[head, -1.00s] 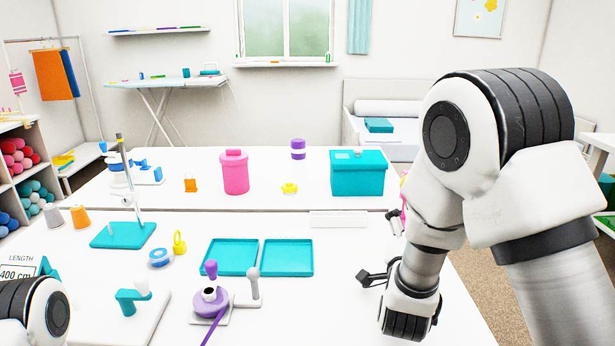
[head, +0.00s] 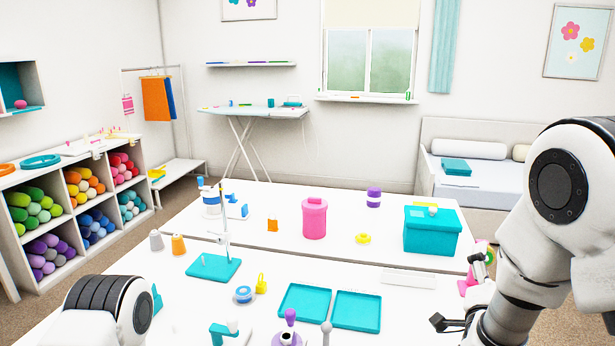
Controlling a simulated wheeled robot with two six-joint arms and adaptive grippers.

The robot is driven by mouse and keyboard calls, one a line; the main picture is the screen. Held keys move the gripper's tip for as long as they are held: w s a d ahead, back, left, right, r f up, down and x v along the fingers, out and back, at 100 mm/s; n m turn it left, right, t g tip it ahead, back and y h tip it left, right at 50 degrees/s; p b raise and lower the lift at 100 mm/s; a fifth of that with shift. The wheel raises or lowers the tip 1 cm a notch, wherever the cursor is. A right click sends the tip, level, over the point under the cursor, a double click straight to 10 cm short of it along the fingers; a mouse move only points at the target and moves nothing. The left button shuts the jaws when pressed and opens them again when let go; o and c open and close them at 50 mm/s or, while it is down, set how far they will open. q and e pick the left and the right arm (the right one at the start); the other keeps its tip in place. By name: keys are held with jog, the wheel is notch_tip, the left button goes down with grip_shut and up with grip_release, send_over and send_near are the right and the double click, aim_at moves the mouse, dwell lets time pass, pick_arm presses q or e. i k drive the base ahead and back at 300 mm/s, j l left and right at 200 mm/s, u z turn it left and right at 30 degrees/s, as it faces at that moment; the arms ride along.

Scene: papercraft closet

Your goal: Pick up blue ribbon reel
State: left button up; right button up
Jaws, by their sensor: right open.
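The blue ribbon reel (head: 243,294) is a small blue disc with a pale centre. It lies on the white table at lower centre-left, beside a small yellow object (head: 261,284). My right gripper (head: 458,292) is at the right side of the table, partly hidden by my own arm. Its fingers are spread and it holds nothing that I can see. It is well to the right of the reel and apart from it. My left arm shows at the lower left, but its gripper is out of view.
A teal stand with an upright pole (head: 215,267) is just behind the reel. Teal trays (head: 304,302) lie to its right, and a purple reel on a holder (head: 287,339) is in front. A pink canister (head: 314,219) and teal box (head: 432,232) stand farther back.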

aim_at(243, 294)
jog(key=k+j, duration=0.15)
jog(key=k, duration=0.3)
jog(key=k+j, duration=0.15)
jog(key=k, duration=0.25)
